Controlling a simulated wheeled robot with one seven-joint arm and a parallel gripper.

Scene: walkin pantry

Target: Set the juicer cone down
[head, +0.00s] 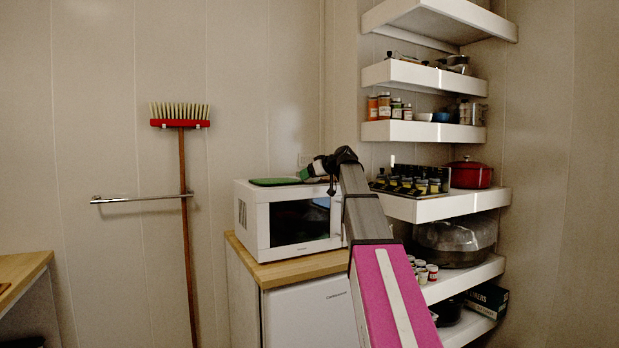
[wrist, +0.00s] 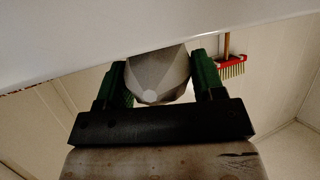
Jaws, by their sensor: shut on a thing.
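The juicer cone (wrist: 158,78) is a pale grey, faceted piece between the green fingers of my gripper (wrist: 158,82) in the wrist view. My gripper is shut on it. In the head view my gripper (head: 308,173) is at the top of the white microwave (head: 256,222), beside a green mat (head: 274,182) lying there. The cone cannot be made out in the head view. A white surface (wrist: 120,38) crosses the top of the wrist view, just beyond the cone; I cannot tell whether they touch.
The microwave stands on a wooden counter (head: 249,263). White corner shelves (head: 437,209) to the right hold jars, a red pot (head: 471,174) and a wrapped bowl (head: 454,238). A red broom (head: 180,123) stands against the left wall by a metal rail (head: 140,199).

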